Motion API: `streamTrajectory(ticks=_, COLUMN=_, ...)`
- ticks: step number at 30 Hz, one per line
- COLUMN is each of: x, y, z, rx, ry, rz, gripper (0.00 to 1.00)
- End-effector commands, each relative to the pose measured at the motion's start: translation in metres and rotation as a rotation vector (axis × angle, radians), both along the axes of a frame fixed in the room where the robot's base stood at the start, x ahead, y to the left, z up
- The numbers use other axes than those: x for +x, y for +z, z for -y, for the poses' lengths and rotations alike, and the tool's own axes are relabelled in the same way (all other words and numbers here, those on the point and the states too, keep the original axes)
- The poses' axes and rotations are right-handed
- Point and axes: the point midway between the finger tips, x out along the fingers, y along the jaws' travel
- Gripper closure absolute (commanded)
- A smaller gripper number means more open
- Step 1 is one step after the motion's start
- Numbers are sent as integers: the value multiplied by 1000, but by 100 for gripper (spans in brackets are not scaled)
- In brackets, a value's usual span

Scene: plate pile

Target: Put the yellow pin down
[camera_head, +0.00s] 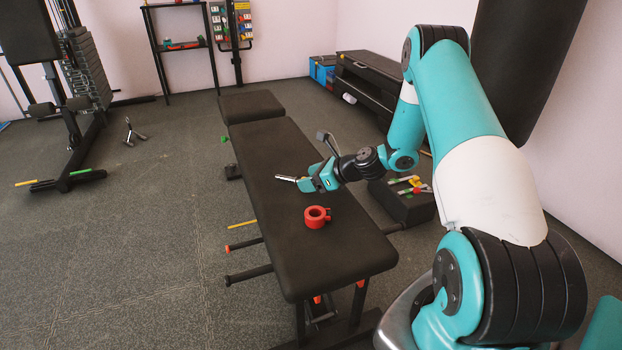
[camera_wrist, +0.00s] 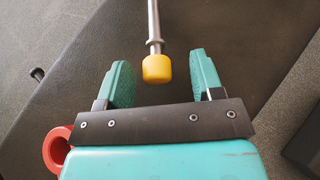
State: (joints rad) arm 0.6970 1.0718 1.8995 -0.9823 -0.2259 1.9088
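The yellow pin has a yellow head (camera_wrist: 157,69) and a silver shaft (camera_wrist: 153,22) in the wrist view, with the shaft pointing away from my gripper. My gripper (camera_wrist: 160,60) is open, one finger on each side of the yellow head, with a visible gap on both sides. In the head view the silver shaft (camera_head: 287,178) sticks out to the left of my gripper (camera_head: 308,184), over the black bench (camera_head: 275,145). The yellow head is hidden there. The pin seems to rest on the bench pad, but contact is hard to tell.
A red ring-shaped collar (camera_head: 317,217) sits on the bench just nearer than my gripper; it also shows in the wrist view (camera_wrist: 56,150). A dark box (camera_head: 405,203) with small items stands right of the bench. The bench's near end is clear.

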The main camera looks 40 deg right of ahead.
Motion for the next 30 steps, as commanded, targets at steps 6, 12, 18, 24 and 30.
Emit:
streamTrajectory(ticks=6, x=-2, y=2, z=1, rx=0, ry=0, rz=-1, gripper=39)
streamTrajectory(ticks=12, x=-24, y=19, z=14, rx=1, ry=-5, rz=-1, gripper=39)
streamTrajectory(ticks=18, x=-63, y=46, z=36, rx=2, ry=-7, rz=-1, gripper=39)
streamTrajectory(ticks=24, x=-100, y=69, z=57, rx=0, ry=-6, rz=0, gripper=39)
streamTrajectory(ticks=30, x=-124, y=83, z=69, rx=1, ry=-3, rz=-1, gripper=39)
